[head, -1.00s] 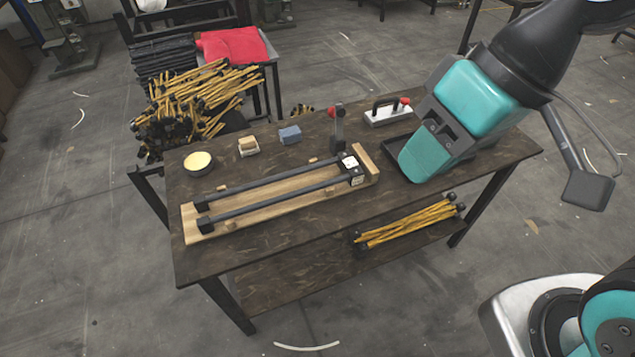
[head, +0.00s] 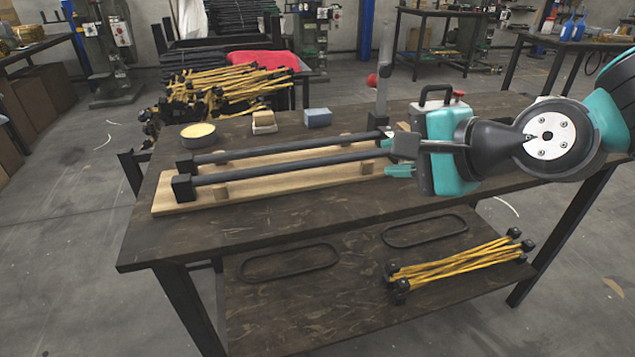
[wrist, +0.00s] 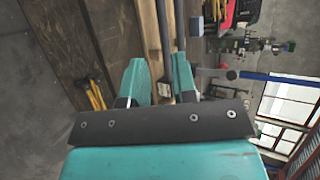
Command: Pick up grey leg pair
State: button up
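The grey leg pair (head: 285,163) is two long dark grey tubes with black end blocks. They lie side by side on a pale wooden board (head: 245,196) on the table. In the wrist view the tubes (wrist: 164,38) run away beyond the fingers. My gripper (head: 400,158) is level at the right end of the pair, its teal fingers pointing left. In the wrist view my gripper (wrist: 158,82) is open, with a gap between the fingers. The right end blocks are partly hidden by the gripper; I cannot tell whether it touches them.
A red-knobbed upright lever (head: 383,75) stands just behind the pair's right end. Yellow legs (head: 455,265) lie on the lower shelf. The front tabletop is clear.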

jog(key=p, duration=0.9)
send_near(324, 161)
jog(key=x, duration=0.4)
jog(key=shift+a+f, duration=0.3)
jog(key=x, duration=0.5)
jog(key=shift+w+f+b, duration=0.15)
jog(key=shift+w+b, duration=0.15)
jog(key=shift+w, duration=0.15)
grip_shut()
